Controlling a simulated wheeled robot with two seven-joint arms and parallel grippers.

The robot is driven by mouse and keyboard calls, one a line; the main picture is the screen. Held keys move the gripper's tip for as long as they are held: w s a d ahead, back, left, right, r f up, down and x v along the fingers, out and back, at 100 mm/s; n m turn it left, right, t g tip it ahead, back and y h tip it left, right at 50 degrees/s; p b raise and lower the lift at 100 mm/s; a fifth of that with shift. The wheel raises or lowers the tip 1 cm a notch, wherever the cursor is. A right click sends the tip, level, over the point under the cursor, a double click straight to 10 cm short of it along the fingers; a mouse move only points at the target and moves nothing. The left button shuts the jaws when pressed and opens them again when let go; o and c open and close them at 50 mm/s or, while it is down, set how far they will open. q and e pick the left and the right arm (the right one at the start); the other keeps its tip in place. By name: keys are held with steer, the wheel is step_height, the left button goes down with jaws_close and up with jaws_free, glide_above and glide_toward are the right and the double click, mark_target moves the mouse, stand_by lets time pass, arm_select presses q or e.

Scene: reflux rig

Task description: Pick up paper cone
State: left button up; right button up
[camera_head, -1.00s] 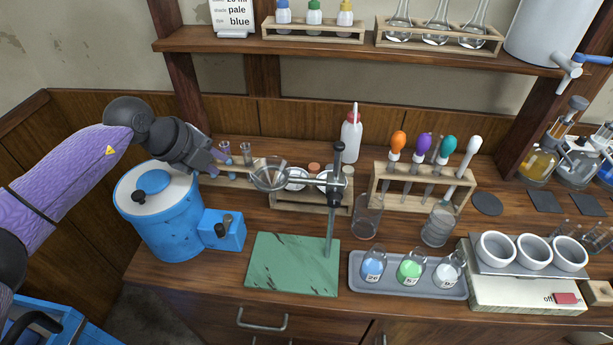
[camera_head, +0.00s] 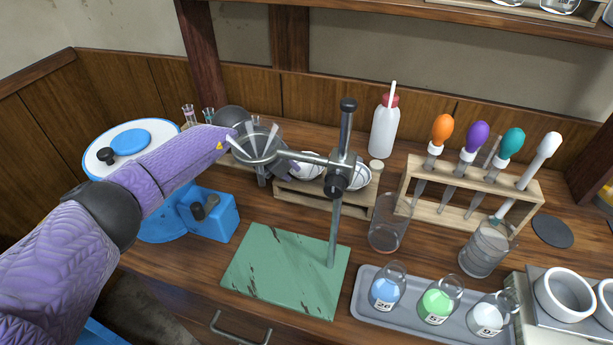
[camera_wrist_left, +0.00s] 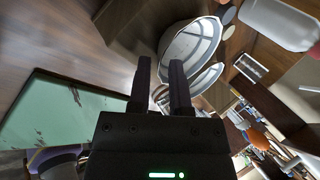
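Two white ribbed paper cones sit in a low wooden holder (camera_head: 325,198) behind the stand; in the head view they are the left cone (camera_head: 306,168) and the right cone (camera_head: 361,177), the latter partly behind the stand's clamp. My left gripper (camera_head: 290,169) is beside the left cone, partly hidden by the glass funnel (camera_head: 258,147). In the left wrist view its fingers (camera_wrist_left: 160,78) are apart, with the near cone (camera_wrist_left: 190,48) just beyond them and the other cone (camera_wrist_left: 208,78) behind. Contact cannot be told. My right gripper is out of view.
A metal stand (camera_head: 340,210) on a green base (camera_head: 286,270) holds the funnel in front of the cones. A white bottle (camera_head: 384,130), a dropper rack (camera_head: 470,190) and a glass beaker (camera_head: 388,228) stand to the right.

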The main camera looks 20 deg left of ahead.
arm_select(q)
steer(key=shift+w+d+f, duration=0.15)
steer(key=shift+f, duration=0.25)
steer(key=shift+r, duration=0.15)
jaws_close()
step_height(320, 180, up, 10)
steer(key=p, duration=0.3)
